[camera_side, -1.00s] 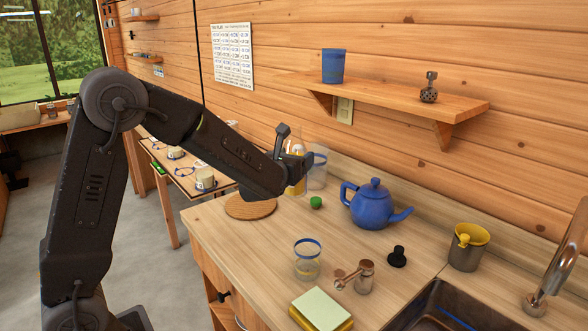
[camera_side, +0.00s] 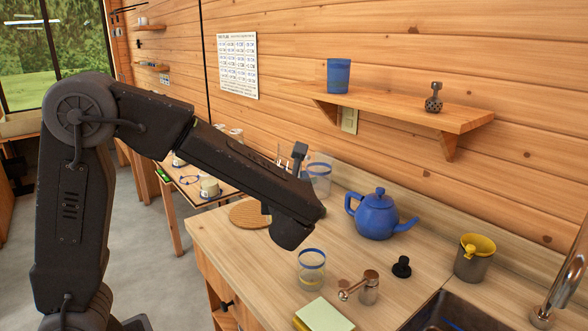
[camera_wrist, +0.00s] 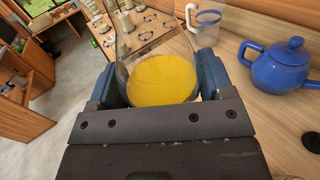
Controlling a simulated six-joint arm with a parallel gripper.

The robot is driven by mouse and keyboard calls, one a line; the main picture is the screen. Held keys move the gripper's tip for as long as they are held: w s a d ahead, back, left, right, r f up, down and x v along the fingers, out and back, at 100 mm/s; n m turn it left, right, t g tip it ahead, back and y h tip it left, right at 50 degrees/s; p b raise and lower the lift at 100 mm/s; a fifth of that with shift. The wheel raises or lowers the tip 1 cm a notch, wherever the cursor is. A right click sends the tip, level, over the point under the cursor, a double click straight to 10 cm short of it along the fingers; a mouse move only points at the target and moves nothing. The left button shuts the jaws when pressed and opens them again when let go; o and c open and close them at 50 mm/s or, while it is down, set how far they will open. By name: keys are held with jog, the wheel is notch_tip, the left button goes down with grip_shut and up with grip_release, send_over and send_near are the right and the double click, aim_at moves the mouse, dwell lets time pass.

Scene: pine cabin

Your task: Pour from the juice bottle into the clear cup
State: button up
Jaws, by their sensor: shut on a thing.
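The juice bottle (camera_wrist: 160,80) is clear glass with yellow juice in it. In the wrist view my gripper (camera_wrist: 160,62) is shut on it, one blue-grey finger on each side. In the side view my gripper (camera_side: 290,165) is mostly behind my own forearm and wrist, and the bottle is largely hidden there. I cannot tell its exact tilt. The clear cup (camera_side: 311,268) has a blue rim band and stands upright on the wooden counter, below and in front of my wrist. It does not show in the wrist view.
A blue teapot (camera_side: 376,216) stands right of my wrist. A clear pitcher (camera_side: 319,178) is behind the gripper. A round woven mat (camera_side: 248,214), a metal-and-wood grinder (camera_side: 368,288), a black stopper (camera_side: 401,267), a grey cup (camera_side: 474,262) and a sink (camera_side: 445,318) share the counter.

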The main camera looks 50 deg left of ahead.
jog(key=s+d+n+g+y, duration=0.2)
jog(key=s+d+g, duration=0.15)
jog(key=s, duration=0.25)
notch_tip(320, 180, down, 14)
jog(key=shift+w+a, duration=0.2)
dwell(0.3)
jog(key=shift+m, duration=0.3)
jog(key=m, duration=0.3)
jog(key=f+m, duration=0.1)
jog(key=m, duration=0.2)
jog(key=s+f+m, duration=0.1)
jog(key=m, duration=0.3)
jog(key=shift+s+a+f+g, duration=0.1)
jog(key=shift+a+f+g, duration=0.1)
jog(key=shift+g, duration=0.05)
notch_tip(320, 180, up, 3)
jog(key=m, duration=0.4)
jog(key=shift+s+r+m+h, duration=0.1)
jog(key=shift+s+m+h, duration=0.05)
jog(key=shift+m+h, duration=0.2)
dwell(0.3)
